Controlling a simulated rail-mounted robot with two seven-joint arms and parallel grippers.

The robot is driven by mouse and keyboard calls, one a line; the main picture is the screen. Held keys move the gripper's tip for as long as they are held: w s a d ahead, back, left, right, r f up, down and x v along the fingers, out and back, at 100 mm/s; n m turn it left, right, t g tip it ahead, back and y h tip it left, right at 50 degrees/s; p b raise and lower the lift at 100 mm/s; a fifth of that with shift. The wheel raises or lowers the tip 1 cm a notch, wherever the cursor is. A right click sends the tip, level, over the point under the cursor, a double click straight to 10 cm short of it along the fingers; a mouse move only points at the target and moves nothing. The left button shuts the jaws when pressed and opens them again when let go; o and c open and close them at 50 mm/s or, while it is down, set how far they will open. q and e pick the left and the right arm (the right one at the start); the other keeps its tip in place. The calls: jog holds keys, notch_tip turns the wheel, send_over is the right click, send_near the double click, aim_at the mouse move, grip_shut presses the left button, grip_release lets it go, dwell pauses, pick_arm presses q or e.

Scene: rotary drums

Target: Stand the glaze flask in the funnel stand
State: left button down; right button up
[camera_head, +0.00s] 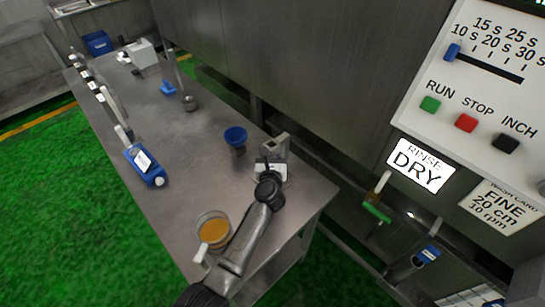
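A round clear glass vessel (213,229) with amber liquid, which may be the glaze flask, is at the near end of the steel table. A white piece sits at its lower left. A blue funnel-shaped cup (235,135) on a dark base, perhaps the funnel stand, is upright near the table's middle. One arm of mine, seemingly the left, reaches up from the bottom edge, just right of the glass vessel. My other gripper is out of view.
A small grey metal pot (190,103) and a blue item (167,87) stand farther back. The machine panel (470,110) rises at right. Bare steel lies between tray and cup.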

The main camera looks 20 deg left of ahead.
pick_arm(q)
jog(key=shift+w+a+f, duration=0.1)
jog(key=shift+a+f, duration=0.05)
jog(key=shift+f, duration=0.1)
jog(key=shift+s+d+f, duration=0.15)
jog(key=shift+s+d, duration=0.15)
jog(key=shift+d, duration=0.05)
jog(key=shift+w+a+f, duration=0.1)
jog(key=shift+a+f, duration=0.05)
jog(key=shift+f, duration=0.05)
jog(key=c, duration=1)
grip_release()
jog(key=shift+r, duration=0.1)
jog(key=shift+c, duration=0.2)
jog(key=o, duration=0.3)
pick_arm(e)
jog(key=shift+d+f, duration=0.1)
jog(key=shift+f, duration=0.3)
